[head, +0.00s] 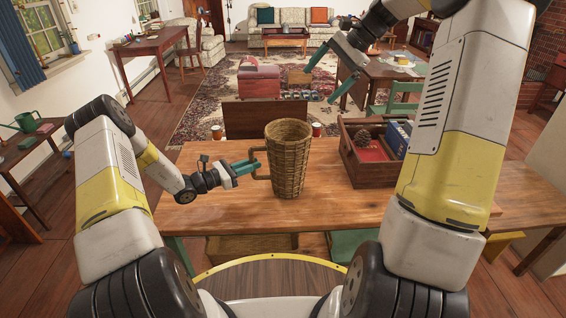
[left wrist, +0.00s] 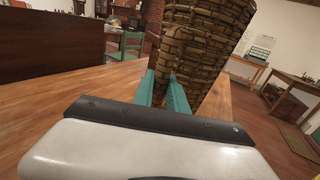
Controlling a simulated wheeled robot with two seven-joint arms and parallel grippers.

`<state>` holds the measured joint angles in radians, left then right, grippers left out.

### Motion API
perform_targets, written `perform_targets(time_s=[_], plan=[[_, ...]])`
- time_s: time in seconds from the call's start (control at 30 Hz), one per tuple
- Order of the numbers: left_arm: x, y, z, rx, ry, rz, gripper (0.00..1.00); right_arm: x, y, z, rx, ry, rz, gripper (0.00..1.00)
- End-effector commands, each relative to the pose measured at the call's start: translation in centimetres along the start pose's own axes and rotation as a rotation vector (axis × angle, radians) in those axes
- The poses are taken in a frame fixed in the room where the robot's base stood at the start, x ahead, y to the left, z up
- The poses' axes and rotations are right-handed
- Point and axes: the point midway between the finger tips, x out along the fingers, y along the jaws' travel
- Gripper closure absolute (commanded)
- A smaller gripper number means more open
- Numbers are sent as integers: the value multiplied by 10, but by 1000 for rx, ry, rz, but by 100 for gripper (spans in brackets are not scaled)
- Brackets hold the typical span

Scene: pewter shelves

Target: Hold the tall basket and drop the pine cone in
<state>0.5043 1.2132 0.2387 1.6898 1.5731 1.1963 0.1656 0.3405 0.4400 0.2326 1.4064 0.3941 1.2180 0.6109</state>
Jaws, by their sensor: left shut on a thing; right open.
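The tall basket (head: 288,160) is woven and brown, and stands upright on the wooden table with its opening up. My left gripper (head: 257,166) is shut on the basket's handle at its left side. In the left wrist view the teal fingers (left wrist: 163,92) reach up to the woven wall of the basket (left wrist: 200,45). The pine cone (head: 363,139) is brown and sits in the left part of a wooden box to the right of the basket. My right gripper (head: 325,80) is open and empty, raised above and behind the table, between basket and box.
The wooden box (head: 374,175) has a red-lined floor and also holds blue items (head: 398,136) on its right side. The table (head: 225,212) is clear in front of the basket. Two small cans (head: 216,132) show near the back edge.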

Motion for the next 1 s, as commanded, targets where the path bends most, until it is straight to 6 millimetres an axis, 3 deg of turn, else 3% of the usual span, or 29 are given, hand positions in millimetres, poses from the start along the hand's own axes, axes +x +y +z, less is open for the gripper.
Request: perform_targets(time_s=[0.07, 0.1, 0.2, 0.57, 0.67, 1.0], plan=[[0, -1, -1, 0, 3, -1, 100, 0, 0, 0, 0, 0, 0, 1], [0, -1, -1, 0, 3, -1, 75, 0, 0, 0, 0, 0, 0, 1], [0, -1, -1, 0, 2, -1, 57, 0, 0, 0, 0, 0, 0, 1], [-4, 0, 0, 0, 1, 1, 57, 0, 0, 0, 0, 0, 0, 1], [-15, 1, 0, 0, 1, 3, 57, 0, 0, 0, 0, 0, 0, 1], [-86, 1, -1, 1, 2, 3, 57, 0, 0, 0, 0, 0, 0, 1]])
